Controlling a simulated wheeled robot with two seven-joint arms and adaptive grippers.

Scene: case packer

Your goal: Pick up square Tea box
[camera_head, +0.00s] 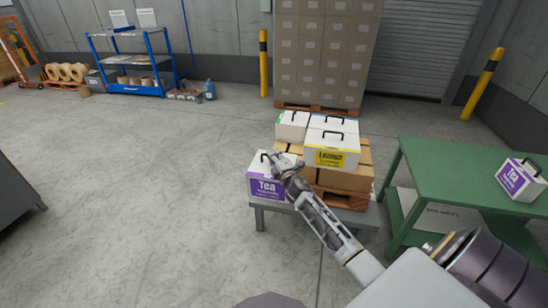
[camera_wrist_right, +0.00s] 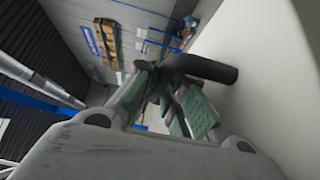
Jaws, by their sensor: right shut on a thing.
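The Tea box (camera_head: 267,188) is white with a purple label and a dark handle on top. It sits at the left end of a low grey table in the head view. My right gripper (camera_head: 275,162) reaches to its top from the right and is shut on the dark handle. In the right wrist view the dark handle (camera_wrist_right: 205,68) lies between the fingers of my right gripper (camera_wrist_right: 170,95), beside a pale box face (camera_wrist_right: 270,90). A second Tea box (camera_head: 521,180) stands on the green table at the right. My left gripper is not in view.
Brown cartons (camera_head: 345,178) on a small pallet stand right beside the box, with a yellow-labelled white box (camera_head: 331,157) and other white boxes on top. The green table (camera_head: 440,160) is to the right.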

